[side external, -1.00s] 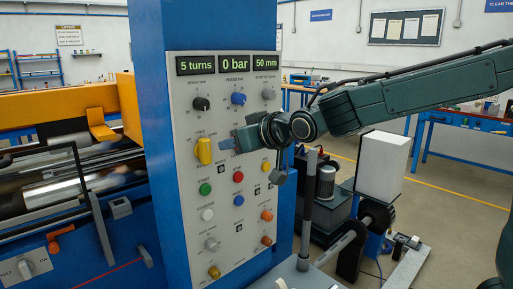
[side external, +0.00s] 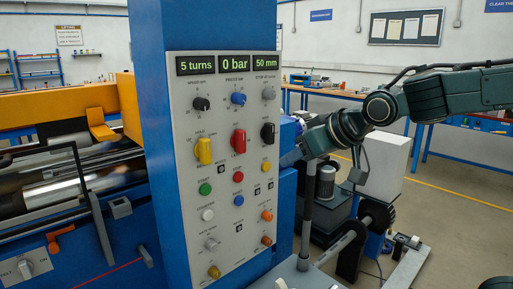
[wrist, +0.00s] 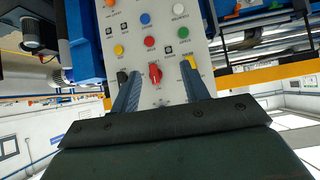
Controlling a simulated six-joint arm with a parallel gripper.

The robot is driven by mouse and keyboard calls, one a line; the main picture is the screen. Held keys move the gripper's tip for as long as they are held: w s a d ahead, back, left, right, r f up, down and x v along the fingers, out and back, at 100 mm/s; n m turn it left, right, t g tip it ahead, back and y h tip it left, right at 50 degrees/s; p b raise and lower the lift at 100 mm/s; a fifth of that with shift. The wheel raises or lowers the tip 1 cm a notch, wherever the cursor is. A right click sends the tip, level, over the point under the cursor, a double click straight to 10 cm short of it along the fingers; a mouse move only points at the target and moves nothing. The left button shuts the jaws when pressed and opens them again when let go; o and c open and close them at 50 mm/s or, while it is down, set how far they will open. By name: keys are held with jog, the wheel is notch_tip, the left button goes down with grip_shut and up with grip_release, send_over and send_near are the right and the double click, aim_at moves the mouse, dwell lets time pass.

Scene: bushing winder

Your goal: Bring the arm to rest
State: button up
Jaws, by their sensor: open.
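My gripper (side external: 290,157) is dark green-grey with blue fingers. In the side view it is just right of the blue column's (side external: 285,215) edge, clear of the panel's printed face. In the wrist view my gripper (wrist: 159,70) is open and empty, its two fingers apart and pointing at the control panel (wrist: 150,95). A red knob (wrist: 155,74) shows between the fingers. The same red knob (side external: 238,142) is unobstructed in the side view. I cannot tell exactly how far the fingertips are from the panel.
The panel (side external: 222,230) carries several knobs and buttons, with displays (side external: 235,64) reading 5 turns, 0 bar and 50 mm. A grey post (side external: 306,225) and a motor (side external: 326,182) stand below my gripper. A white box (side external: 390,155) is behind the arm.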

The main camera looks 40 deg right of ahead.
jog(key=s+d+f+g, duration=0.1)
jog(key=s+f+g, duration=0.1)
jog(key=s, duration=0.9)
jog(key=s+d+f+g, duration=0.2)
jog(key=s+f, duration=0.3)
jog(key=s, duration=0.6)
jog(key=shift+d+g, duration=0.3)
jog(key=shift+g, duration=0.1)
jog(key=shift+w, duration=0.1)
